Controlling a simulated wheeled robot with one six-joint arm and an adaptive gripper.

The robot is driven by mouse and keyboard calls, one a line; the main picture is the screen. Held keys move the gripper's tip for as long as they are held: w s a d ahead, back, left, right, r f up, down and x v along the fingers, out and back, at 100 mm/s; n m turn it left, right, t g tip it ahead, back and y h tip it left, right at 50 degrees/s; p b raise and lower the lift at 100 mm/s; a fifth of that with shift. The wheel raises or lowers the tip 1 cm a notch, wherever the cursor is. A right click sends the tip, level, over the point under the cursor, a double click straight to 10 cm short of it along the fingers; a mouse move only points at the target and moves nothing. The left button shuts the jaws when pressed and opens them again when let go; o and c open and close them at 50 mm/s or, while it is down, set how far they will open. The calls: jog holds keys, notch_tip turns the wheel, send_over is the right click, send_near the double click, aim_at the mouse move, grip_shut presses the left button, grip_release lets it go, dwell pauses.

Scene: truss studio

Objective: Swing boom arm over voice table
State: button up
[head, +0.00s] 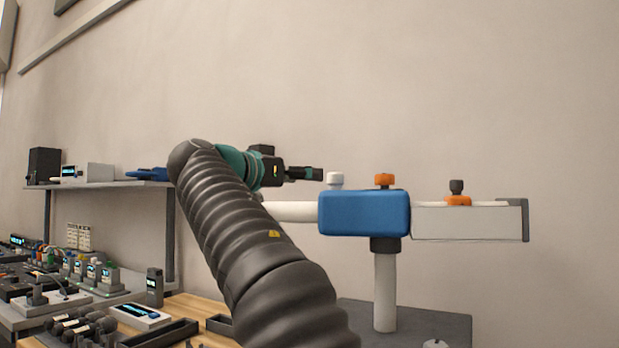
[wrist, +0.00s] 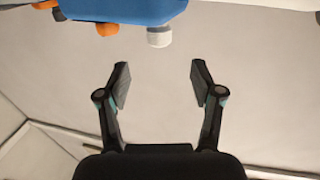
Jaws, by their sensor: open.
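The boom arm has a blue block (head: 364,213) on an upright white post (head: 385,290). A white tube (head: 290,211) runs left from the block, partly hidden behind my arm. A pale boxy section (head: 460,222) runs right to a grey end. A white knob (head: 335,179) and an orange knob (head: 384,179) top the block. My gripper (head: 318,174) is just left of the white knob, at about its height. In the wrist view my gripper (wrist: 160,80) is open and empty, with the blue block (wrist: 130,11) and white knob (wrist: 159,37) beyond its fingertips. I cannot tell which surface is the voice table.
The post stands on a dark grey base (head: 430,322). A wooden bench (head: 195,306) at lower left carries mixers, microphones and trays. A grey shelf (head: 100,185) above it holds a speaker and boxes. The wall (head: 450,90) above is bare.

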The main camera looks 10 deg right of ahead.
jog(key=shift+a, duration=0.1)
jog(key=shift+s+a+f, duration=0.1)
jog(key=shift+a+f, duration=0.2)
jog(key=c, duration=0.6)
jog(key=shift+n+t+y, duration=0.6)
jog(key=shift+t, duration=0.1)
jog(key=a+f+b, duration=0.2)
jog(key=a, duration=0.1)
jog(key=s+a+f+b, duration=0.1)
jog(key=a+b, duration=0.1)
grip_shut()
jog(key=s+a+f+n+t+y+b, duration=0.2)
jog(key=s+a+f+y+b, duration=0.15)
jog(key=a, duration=0.35)
jog(key=s+a+f+n+t+y+b, duration=0.25)
jog(key=s+a+b, duration=0.2)
jog(key=a, duration=0.35)
jog(key=p+x, duration=0.2)
jog(key=x, duration=1.3)
jog(key=shift+f+h, duration=0.3)
jog(key=shift+f, duration=0.05)
